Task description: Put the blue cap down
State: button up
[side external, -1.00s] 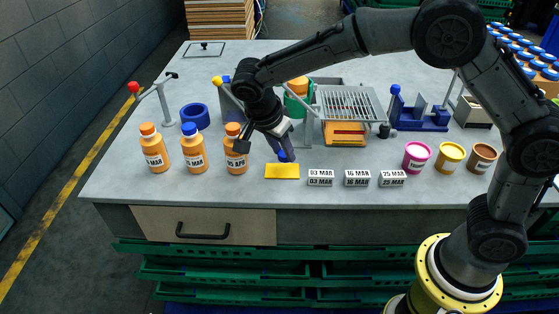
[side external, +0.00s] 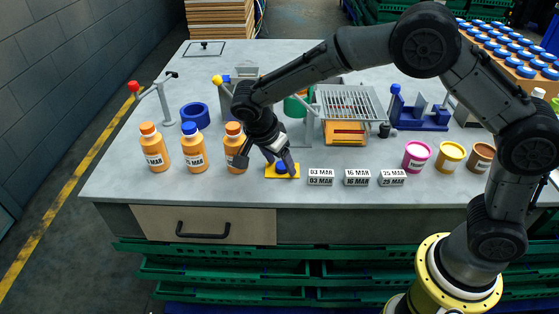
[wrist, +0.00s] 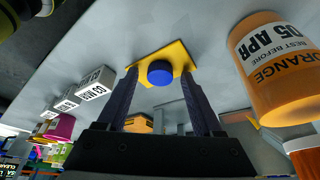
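The blue cap (side external: 281,170) lies on the yellow pad (side external: 270,171) near the table's front edge. In the wrist view the round blue cap (wrist: 160,72) rests flat on the yellow pad (wrist: 178,54). My gripper (side external: 281,164) is low over the pad, pointing down. The gripper partly hides the cap in the side view.
Orange bottles (side external: 195,155) stand left of the pad; one (side external: 235,158) is close to my gripper. Date blocks (side external: 321,177) lie right of the pad. A wire rack (side external: 350,104) stands behind. Pink, yellow and brown jars (side external: 416,157) stand at the right.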

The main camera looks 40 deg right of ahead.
jog(key=shift+r, duration=0.1)
jog(key=w+v, duration=0.1)
jog(key=v, duration=1.1)
jog(key=s+d+r+n+y, duration=0.1)
jog(key=s+d+r+n, duration=0.3)
jog(key=s+d+r, duration=0.15)
jog(key=s+d+n+t+y, duration=0.1)
jog(key=s+d+n, duration=0.3)
jog(key=s, duration=0.6)
jog(key=s+d+f+n+t+y, duration=0.1)
jog(key=s+d+n+t+y, duration=0.1)
jog(key=s+n, duration=0.6)
jog(key=s+d+t, duration=0.1)
jog(key=s+t, duration=0.1)
jog(key=s, duration=0.1)
jog(key=shift+s+d+f+n, duration=0.25)
jog(key=shift+d+n, duration=0.15)
